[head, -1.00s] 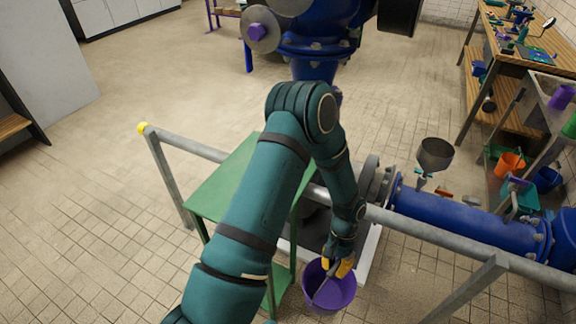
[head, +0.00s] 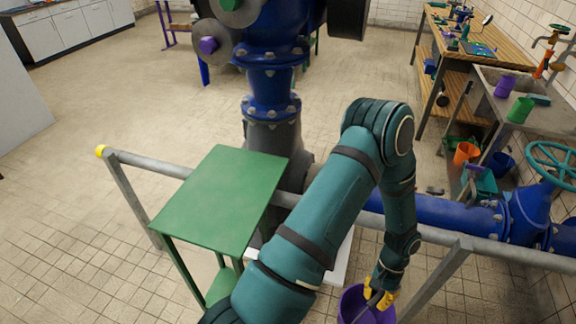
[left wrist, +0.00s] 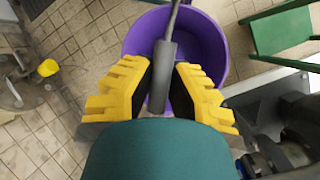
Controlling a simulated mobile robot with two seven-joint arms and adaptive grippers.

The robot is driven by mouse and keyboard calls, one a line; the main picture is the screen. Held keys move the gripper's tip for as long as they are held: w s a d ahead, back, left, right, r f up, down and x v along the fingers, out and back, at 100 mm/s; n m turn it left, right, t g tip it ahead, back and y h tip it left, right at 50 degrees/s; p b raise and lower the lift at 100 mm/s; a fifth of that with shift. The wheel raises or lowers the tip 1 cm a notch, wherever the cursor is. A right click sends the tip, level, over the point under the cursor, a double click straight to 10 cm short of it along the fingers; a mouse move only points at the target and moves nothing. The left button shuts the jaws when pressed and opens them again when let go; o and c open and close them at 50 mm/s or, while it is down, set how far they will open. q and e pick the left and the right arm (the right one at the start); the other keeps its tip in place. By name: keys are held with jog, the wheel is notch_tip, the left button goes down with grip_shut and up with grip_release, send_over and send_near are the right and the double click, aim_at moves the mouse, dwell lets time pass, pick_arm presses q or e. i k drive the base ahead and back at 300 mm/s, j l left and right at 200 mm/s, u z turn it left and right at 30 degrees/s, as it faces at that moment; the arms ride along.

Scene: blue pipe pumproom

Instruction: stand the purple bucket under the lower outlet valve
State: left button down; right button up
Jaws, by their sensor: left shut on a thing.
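The purple bucket (head: 362,309) is at the bottom edge of the head view, partly cut off. My left gripper (head: 381,291) is over it, its yellow fingers shut on the bucket's handle. In the left wrist view the fingers (left wrist: 160,92) close on the dark grey handle grip (left wrist: 163,72), and the bucket (left wrist: 205,45) hangs or stands beyond it, open side towards the camera. I cannot tell whether its base touches the floor. A valve with a teal handwheel (head: 556,163) sits on the blue pipe at the right; I cannot tell whether it is the lower outlet valve. My right gripper is not in view.
A grey rail (head: 150,166) crosses in front of the pump, with a post (head: 437,281) right of the bucket. A green table (head: 221,196) stands left of my arm. A workbench (head: 470,50) and sink area are back right. The tiled floor at left is clear.

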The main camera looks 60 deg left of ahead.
aim_at(229, 163)
jog(key=z, duration=1.35)
jog(key=k+z, duration=0.2)
jog(key=k, duration=2.1)
jog(key=k+u, duration=0.25)
jog(key=k+j+u, duration=0.1)
jog(key=u, duration=0.2)
jog(key=k, duration=0.1)
